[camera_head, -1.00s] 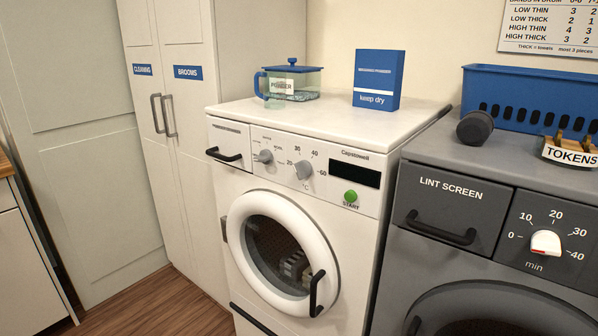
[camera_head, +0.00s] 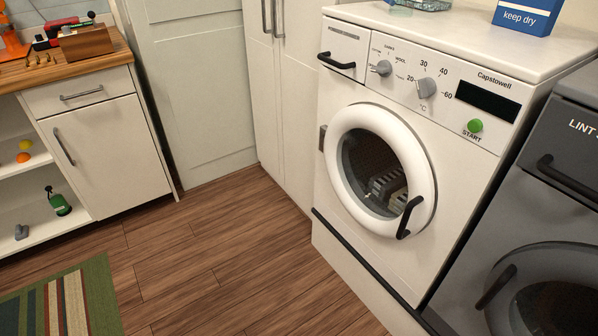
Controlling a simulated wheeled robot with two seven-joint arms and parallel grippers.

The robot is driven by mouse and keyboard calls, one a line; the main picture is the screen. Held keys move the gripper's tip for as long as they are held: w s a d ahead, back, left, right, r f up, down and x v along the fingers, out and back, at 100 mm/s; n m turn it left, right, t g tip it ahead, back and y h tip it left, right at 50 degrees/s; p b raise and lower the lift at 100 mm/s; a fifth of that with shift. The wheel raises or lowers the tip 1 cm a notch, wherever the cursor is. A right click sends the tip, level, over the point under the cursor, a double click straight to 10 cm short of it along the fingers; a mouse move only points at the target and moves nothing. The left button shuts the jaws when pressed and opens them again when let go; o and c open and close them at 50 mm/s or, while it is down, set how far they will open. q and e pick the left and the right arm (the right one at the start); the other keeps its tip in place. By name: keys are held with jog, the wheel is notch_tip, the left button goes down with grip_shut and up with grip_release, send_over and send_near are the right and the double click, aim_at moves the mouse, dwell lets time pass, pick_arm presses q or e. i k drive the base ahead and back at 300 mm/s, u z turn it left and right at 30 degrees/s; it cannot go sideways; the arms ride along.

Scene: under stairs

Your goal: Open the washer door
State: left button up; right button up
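The white washer (camera_head: 335,240) stands right of the middle in the head view. Its round door, with a thick white ring (camera_head: 343,187) and dark glass, is shut. A black bar handle (camera_head: 409,217) is on the door's lower right, and a grey hinge (camera_head: 322,138) is on its left side. Something striped in grey and white lies behind the glass. Neither of my grippers shows in the view.
A grey dryer (camera_head: 478,240) stands close on the washer's right. Tall white cupboards (camera_head: 195,80) are behind to the left. A wooden-topped counter (camera_head: 100,100) with shelves is at the far left. A striped rug (camera_head: 65,300) lies at the lower left. The wooden floor (camera_head: 220,265) before the washer is clear.

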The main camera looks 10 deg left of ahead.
aim_at(370, 118)
jog(key=u, duration=0.7)
jog(key=k, duration=0.95)
jog(key=u, duration=1.7)
jog(key=i, duration=0.2)
jog(key=z, duration=1.3)
jog(key=i, duration=1.25)
jog(key=z, duration=0.85)
